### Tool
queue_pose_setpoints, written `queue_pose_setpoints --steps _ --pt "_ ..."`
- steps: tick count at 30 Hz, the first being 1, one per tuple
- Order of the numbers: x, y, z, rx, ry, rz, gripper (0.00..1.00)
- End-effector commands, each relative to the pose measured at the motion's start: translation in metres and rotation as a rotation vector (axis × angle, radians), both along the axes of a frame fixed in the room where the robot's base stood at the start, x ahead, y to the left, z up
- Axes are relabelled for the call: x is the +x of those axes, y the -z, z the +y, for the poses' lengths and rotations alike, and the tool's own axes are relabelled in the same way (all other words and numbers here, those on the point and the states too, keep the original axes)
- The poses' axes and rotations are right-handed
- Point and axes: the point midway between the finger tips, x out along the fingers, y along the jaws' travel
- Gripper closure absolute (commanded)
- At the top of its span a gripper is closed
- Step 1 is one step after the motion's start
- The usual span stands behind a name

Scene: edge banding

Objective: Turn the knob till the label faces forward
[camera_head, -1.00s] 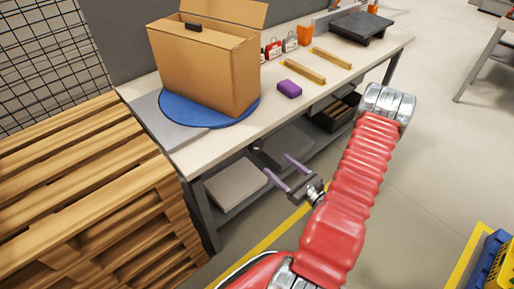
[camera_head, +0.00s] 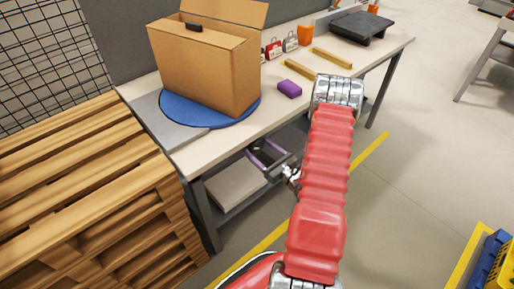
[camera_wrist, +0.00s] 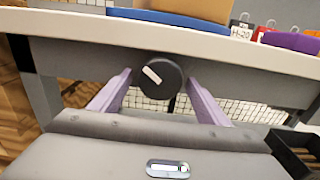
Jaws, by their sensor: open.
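A round black knob (camera_wrist: 168,84) with a white bar on its face sits on the front apron of the bench. The bar tilts from upper left to lower right. The knob is hidden in the head view. My gripper (camera_head: 261,151) is open at the bench's front edge. In the wrist view its purple fingers (camera_wrist: 158,82) lie left and right of the knob; I cannot tell whether they touch it. An open cardboard box (camera_head: 200,65) stands on a blue disc (camera_head: 190,117) on the bench. A small dark patch shows at the box's top edge; no clear label shows on its visible sides.
Wooden pallets (camera_head: 80,190) stand close on the left. A lower shelf (camera_head: 235,185) is under the bench. Open floor lies to the right.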

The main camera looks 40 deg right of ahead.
Motion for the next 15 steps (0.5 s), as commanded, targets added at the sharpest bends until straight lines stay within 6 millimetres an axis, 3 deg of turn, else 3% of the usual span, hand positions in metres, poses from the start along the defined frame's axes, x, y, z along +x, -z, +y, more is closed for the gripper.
queue_pose_setpoints --steps 6,15 --pt "0.015 0.0 0.001 -0.001 0.0 0.0 0.31" --pt "0.016 0.0 0.001 0.0 0.001 0.0 0.32"
